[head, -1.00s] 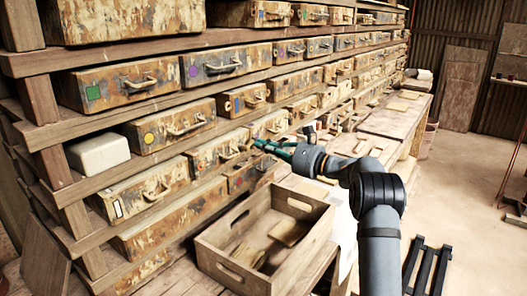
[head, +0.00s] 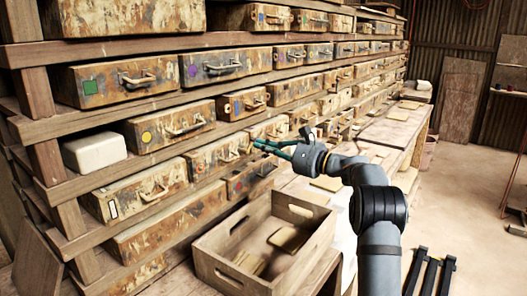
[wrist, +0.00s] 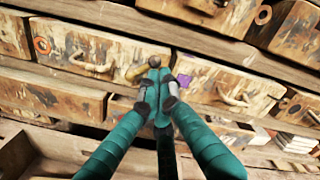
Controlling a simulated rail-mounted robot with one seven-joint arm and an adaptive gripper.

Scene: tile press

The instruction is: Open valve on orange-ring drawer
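A rusty drawer (head: 218,154) in the middle of the rack has a red-orange ring (wrist: 41,45) on the left of its face in the wrist view. Its handle (wrist: 92,66) is to the right of the ring. A small brass valve piece (wrist: 135,71) sticks out at the drawer's right end. My gripper (head: 258,146) is at that end, and its teal fingers (wrist: 155,82) converge right beside the brass piece. The fingertips overlap it in view, so I cannot tell whether they grip it or only touch it.
A neighbouring drawer (wrist: 225,92) with a purple mark lies to the right. A wooden crate (head: 235,268) stands below my arm on the bench. A white block (head: 95,152) sits on a shelf at left. The floor at right is open.

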